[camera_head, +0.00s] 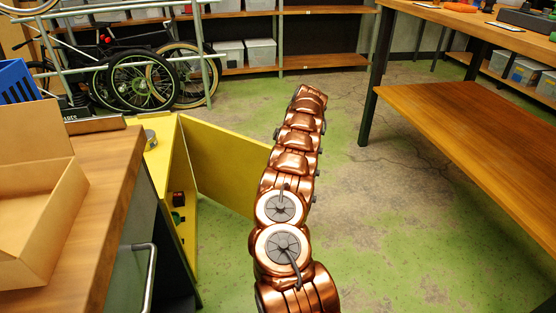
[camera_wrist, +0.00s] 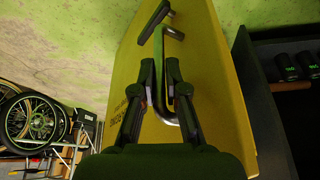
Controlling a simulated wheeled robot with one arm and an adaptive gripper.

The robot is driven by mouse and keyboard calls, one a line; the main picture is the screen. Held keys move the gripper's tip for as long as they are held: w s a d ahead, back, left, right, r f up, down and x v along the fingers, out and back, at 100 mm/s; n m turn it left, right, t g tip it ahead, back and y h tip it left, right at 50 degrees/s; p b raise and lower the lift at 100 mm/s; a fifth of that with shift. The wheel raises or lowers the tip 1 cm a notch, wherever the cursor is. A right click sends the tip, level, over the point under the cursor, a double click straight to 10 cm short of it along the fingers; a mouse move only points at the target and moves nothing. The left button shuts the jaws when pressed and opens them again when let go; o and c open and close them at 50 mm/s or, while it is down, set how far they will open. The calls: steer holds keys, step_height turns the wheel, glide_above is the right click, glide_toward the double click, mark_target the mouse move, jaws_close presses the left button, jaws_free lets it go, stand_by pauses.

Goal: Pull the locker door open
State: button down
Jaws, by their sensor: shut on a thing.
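The yellow locker door (camera_head: 225,165) stands swung well out from the yellow locker (camera_head: 184,235), and part of the inside shows. In the wrist view the door (camera_wrist: 200,60) fills the middle, with a bent metal handle (camera_wrist: 184,102) on its face. My gripper (camera_wrist: 160,66) is at the handle, its dark fingers shut on it. The fingers hide part of the handle. In the head view my copper arm covers the door's far edge, and the gripper and handle are out of sight.
A wooden workbench (camera_head: 100,200) with an open cardboard box (camera_head: 45,200) stands at left, close to the locker. Bicycles (camera_head: 150,75) and shelves are at the back. A wooden table (camera_head: 470,130) stands at right. The green floor (camera_head: 390,220) between is clear.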

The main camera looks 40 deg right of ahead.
steer(key=shift+w+d, duration=0.15)
steer(key=shift+d, duration=0.15)
stand_by(0.4)
steer(key=c, duration=1.2)
jaws_free()
steer(key=v, duration=0.7)
steer(key=shift+r, duration=0.25)
